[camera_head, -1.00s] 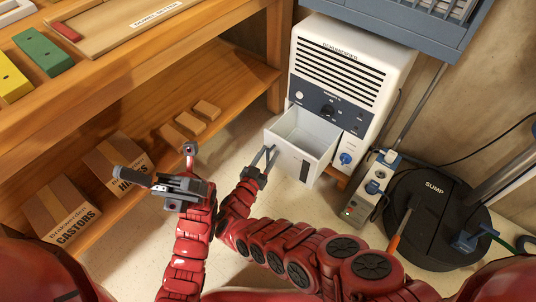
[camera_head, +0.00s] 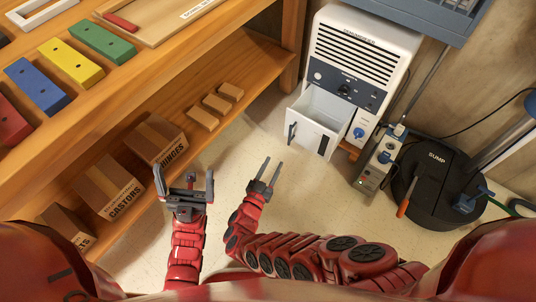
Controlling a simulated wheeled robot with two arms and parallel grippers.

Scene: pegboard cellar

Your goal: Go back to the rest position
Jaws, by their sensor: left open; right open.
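My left gripper (camera_head: 184,181) is open and empty, above the floor in front of the lower shelf. My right gripper (camera_head: 270,172) is also open and empty, pointing up the picture, with bare floor around its fingers. A white dehumidifier (camera_head: 364,50) stands against the back wall. Its bucket drawer (camera_head: 313,133) is pulled out at the front. My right gripper is to the left of the drawer and clear of it.
A wooden shelf unit (camera_head: 228,65) holds coloured blocks above, and boxes (camera_head: 106,184) and small wood pieces below. A power strip (camera_head: 378,160) and a black sump cover (camera_head: 433,185) with an orange-handled tool (camera_head: 404,206) are at right. The middle floor is clear.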

